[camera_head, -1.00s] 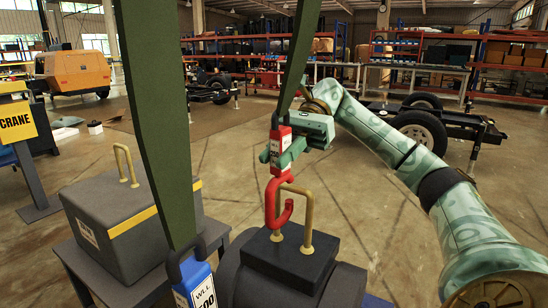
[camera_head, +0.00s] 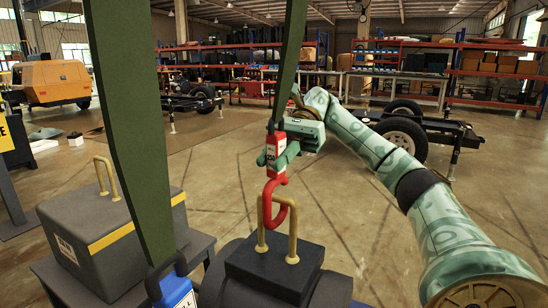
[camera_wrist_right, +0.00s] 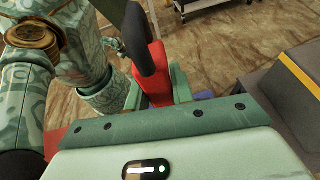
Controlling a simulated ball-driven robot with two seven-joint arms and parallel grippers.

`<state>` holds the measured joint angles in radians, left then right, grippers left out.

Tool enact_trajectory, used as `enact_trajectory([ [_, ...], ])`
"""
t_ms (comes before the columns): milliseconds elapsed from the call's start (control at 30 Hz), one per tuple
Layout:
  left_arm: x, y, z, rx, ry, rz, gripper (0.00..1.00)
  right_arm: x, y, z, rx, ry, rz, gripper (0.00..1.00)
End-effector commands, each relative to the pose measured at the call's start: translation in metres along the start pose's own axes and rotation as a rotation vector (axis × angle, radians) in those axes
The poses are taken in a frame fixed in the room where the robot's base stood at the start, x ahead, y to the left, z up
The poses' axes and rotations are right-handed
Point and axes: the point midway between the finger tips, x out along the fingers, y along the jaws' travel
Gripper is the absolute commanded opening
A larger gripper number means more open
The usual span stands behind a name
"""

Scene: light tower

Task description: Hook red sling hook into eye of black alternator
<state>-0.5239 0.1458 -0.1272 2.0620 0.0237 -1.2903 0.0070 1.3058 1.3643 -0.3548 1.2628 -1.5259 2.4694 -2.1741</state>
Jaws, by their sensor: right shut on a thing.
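The red sling hook (camera_head: 266,212) hangs at the end of a dark green sling, with its red block above it. My right gripper (camera_head: 280,153) is shut on this block; the red block also shows between the fingers (camera_wrist_right: 157,88) in the right wrist view. The black alternator (camera_head: 270,268) stands below, with a brass-coloured eye (camera_head: 293,240) upright on its top. The red hook's curve overlaps the upper part of the eye in the head view. I cannot tell whether the hook passes through it. My left gripper is out of view.
A blue sling hook block (camera_head: 178,294) hangs on a wide green sling at the lower left. Behind it, a grey box (camera_head: 95,235) with a yellow stripe and its own brass eye (camera_head: 104,172) stands on a table. Open floor lies beyond, with trailers and shelves farther back.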

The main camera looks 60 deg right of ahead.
Motion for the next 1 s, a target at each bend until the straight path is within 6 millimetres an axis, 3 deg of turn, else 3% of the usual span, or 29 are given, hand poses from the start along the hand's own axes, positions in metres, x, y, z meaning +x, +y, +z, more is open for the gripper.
enact_trajectory([
  [1000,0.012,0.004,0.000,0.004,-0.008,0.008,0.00,0.005,0.001,-0.013,-0.003,-0.003,0.000,0.00],
])
